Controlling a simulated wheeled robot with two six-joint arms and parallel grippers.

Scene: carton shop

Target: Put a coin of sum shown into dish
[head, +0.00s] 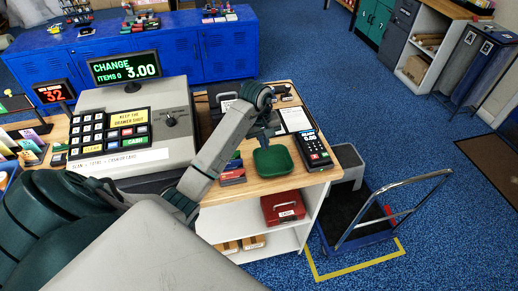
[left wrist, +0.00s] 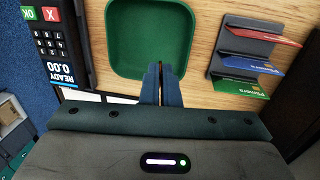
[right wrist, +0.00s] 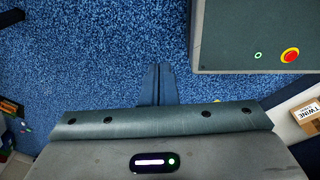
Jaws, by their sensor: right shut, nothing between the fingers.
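The display (head: 124,68) on the cash register reads CHANGE 3.00 and ITEMS 0. The green dish (head: 274,161) stands on the wooden counter, and its visible inside looks empty. It also shows in the left wrist view (left wrist: 150,35). My left gripper (head: 264,138) is at the dish, pointing down near its rim. In the left wrist view its fingers (left wrist: 160,76) are almost together, with a thin brownish edge between them that looks like a coin; its value cannot be read. My right gripper (right wrist: 157,78) is shut and empty, above the blue floor.
A card terminal (head: 315,150) stands right of the dish, and a card rack (head: 232,170) with several cards stands left of it. A red cash box (head: 283,207) is on the shelf below. A trolley (head: 365,215) stands on the floor to the right.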

